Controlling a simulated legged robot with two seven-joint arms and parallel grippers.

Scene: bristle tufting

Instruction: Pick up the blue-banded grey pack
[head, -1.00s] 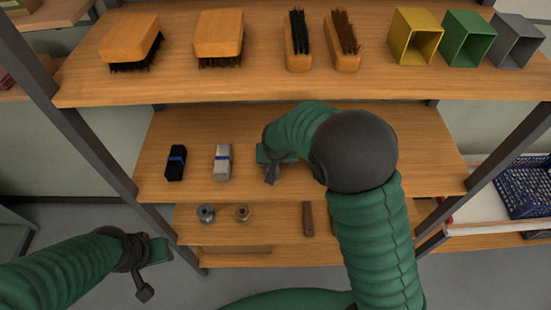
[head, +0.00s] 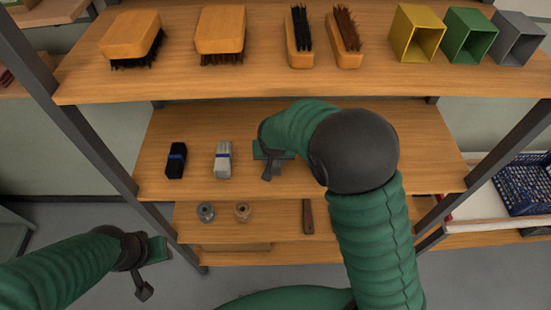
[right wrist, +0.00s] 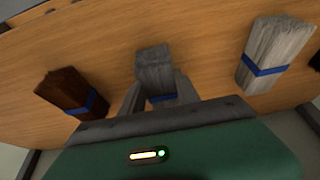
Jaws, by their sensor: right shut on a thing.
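The blue-banded grey pack (right wrist: 155,70) stands between the fingers of my right gripper (right wrist: 154,92) in the right wrist view. The fingers are shut on it, near its blue band. In the head view my right gripper (head: 270,168) is over the middle shelf, and it and the arm hide the grey pack. I cannot tell whether the pack touches the shelf. My left gripper (head: 150,270) is low at the left, away from the shelves; its finger opening is not clear.
A blue-banded whitish pack (head: 222,160) and a black one (head: 175,160) stand left of my right gripper on the middle shelf (head: 300,185). A brown pack (right wrist: 72,95) shows on the other side. Brushes (head: 220,35) and square bins (head: 415,33) line the upper shelf.

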